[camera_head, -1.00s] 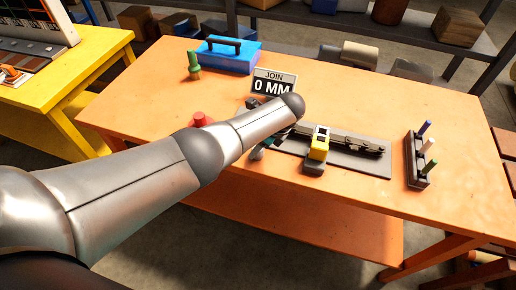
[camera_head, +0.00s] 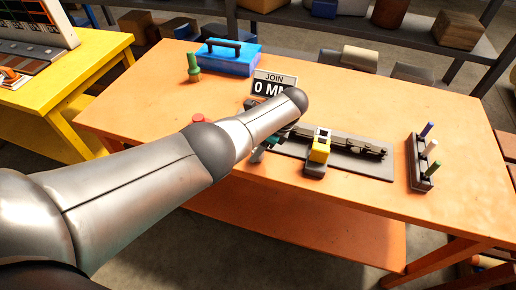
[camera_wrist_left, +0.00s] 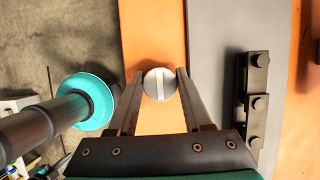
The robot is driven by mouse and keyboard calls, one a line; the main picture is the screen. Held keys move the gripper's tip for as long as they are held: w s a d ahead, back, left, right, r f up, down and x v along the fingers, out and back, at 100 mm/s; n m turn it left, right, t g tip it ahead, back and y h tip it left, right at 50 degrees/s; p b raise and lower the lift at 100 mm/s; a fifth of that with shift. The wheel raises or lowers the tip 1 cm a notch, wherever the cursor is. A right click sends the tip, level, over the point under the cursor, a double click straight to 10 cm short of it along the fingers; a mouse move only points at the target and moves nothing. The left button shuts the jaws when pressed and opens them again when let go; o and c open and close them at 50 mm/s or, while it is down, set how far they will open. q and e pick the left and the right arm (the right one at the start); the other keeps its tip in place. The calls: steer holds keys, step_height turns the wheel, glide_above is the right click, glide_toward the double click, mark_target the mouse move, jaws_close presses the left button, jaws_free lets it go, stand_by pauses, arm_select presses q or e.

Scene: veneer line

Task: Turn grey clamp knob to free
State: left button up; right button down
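The grey clamp knob (camera_wrist_left: 159,84) is a round light-grey disc with a pale bar across its middle, upright in the left wrist view. The two dark fingers of my left gripper (camera_wrist_left: 160,77) stand on either side of it, and their tips appear to close against its sides. In the head view my left gripper (camera_head: 262,148) is low by the front edge of the orange table, mostly behind my left forearm, and the knob is hidden there. My right gripper is not in view.
A grey plate (camera_head: 375,171) with a dark rail and a yellow block (camera_head: 320,149) lies right of the gripper. A "JOIN 0 MM" sign (camera_head: 274,84) stands behind it. A red knob (camera_head: 198,118), blue toolbox (camera_head: 229,58) and pen rack (camera_head: 418,165) are also on the table (camera_head: 150,95).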

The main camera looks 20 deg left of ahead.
arm_select(q)
steer(key=o, duration=0.4)
steer(key=shift+p+v, duration=2.05)
steer(key=shift+v, duration=5.55)
steer(key=shift+s, duration=0.1)
